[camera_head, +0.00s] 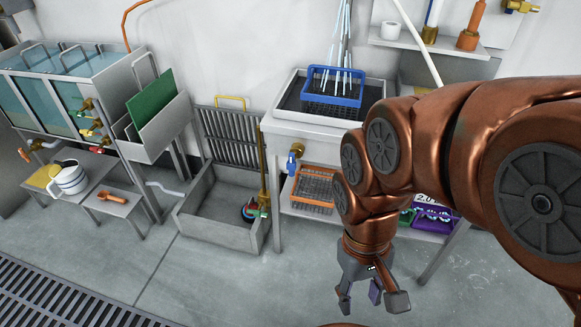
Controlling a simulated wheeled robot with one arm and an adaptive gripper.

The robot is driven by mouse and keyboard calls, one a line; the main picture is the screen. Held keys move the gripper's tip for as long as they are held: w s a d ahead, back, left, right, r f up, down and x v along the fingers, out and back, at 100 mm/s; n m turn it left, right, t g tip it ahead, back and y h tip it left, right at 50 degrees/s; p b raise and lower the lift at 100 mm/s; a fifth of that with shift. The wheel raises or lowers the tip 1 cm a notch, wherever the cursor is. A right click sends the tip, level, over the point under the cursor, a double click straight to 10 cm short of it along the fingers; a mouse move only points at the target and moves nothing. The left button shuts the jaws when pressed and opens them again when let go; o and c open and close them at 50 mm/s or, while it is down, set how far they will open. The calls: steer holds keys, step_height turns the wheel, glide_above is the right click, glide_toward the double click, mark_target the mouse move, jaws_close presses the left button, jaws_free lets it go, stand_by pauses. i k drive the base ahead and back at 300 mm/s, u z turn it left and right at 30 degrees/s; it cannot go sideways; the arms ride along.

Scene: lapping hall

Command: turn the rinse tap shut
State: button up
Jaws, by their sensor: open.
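Thin streams of water fall into a blue basket (333,84) over the dark bed of a white sink (290,122). A brass tap with a blue handle (292,163) sits at the sink's front left, below its rim. No label shows which tap is the rinse tap; this one is nearest the running water. A brass fitting (520,6) on the wall at top right is partly cut off. My gripper (371,299) hangs open and empty over the floor, in front of and right of the blue-handled tap, apart from it.
A grey floor basin (222,231) stands left of the sink. An orange wire basket (312,190) sits on the shelf below. The front floor is clear.

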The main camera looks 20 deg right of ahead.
mark_target(292, 162)
steer(key=z, duration=0.05)
steer(key=k, duration=1.05)
steer(key=u, duration=1.05)
steer(key=i, duration=0.9)
steer(key=u, duration=0.3)
